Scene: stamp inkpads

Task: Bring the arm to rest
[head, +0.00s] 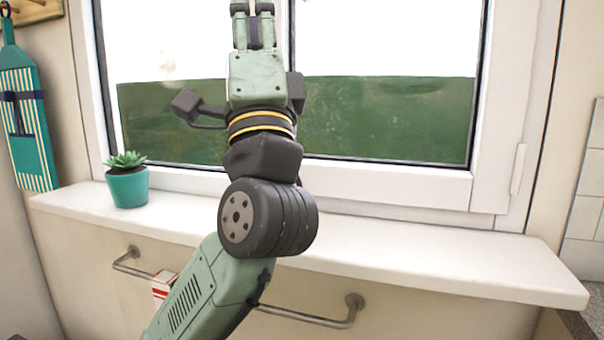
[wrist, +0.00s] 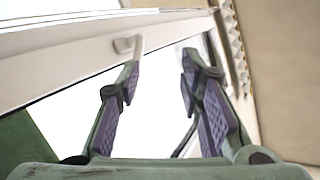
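My arm rises from the bottom of the head view and stands in front of the window. My gripper (head: 252,12) points upward at the top edge of that view, where its fingertips are cut off. In the wrist view my gripper (wrist: 162,58) shows two fingers with purple pads, clearly apart. Nothing is between them. Behind them are the white window frame (wrist: 60,85) and a beige surface at the right. No inkpads or stamps can be made out in either view.
A white sill (head: 440,262) runs below the window. A succulent in a teal pot (head: 128,187) stands on it at the left. A teal striped item (head: 22,120) hangs at the left.

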